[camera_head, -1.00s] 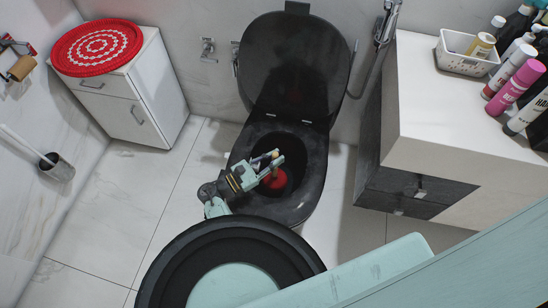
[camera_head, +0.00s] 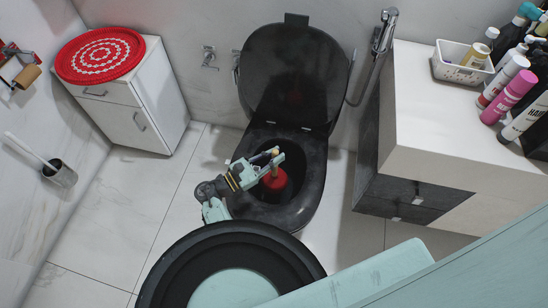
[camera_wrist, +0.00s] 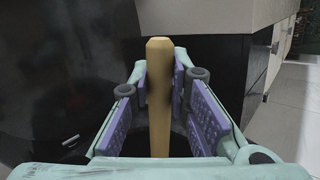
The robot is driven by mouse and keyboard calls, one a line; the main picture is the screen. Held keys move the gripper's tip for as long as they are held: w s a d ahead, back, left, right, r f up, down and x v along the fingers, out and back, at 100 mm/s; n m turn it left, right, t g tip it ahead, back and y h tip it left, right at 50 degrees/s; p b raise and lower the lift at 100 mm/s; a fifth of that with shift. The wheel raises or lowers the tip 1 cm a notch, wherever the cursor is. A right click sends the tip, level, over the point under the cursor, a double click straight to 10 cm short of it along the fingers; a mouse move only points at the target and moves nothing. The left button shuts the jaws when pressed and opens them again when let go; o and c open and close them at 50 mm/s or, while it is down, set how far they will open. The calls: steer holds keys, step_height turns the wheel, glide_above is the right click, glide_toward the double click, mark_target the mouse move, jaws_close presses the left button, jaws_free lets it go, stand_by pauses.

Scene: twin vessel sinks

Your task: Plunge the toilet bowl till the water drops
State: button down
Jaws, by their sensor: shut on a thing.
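The black toilet (camera_head: 305,190) stands against the back wall with its lid (camera_head: 295,75) raised. The plunger has a red rubber cup (camera_head: 275,180) and a wooden handle; the cup shows over the bowl opening. My gripper (camera_head: 274,161) is shut on the handle above the bowl. In the wrist view the wooden handle (camera_wrist: 159,85) stands upright between the purple finger pads of my gripper (camera_wrist: 160,88). The water in the bowl cannot be made out, and whether the cup touches the bowl's bottom is unclear.
A white cabinet (camera_head: 140,110) with a red round mat (camera_head: 100,54) stands at the left. A toilet brush holder (camera_head: 62,174) is on the left wall. A vanity counter (camera_head: 430,110) with a basket (camera_head: 458,68) and several bottles is at the right.

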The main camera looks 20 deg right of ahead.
mark_target(274, 150)
steer(key=shift+r, duration=2.85)
step_height(274, 150, up, 9)
stand_by(0.7)
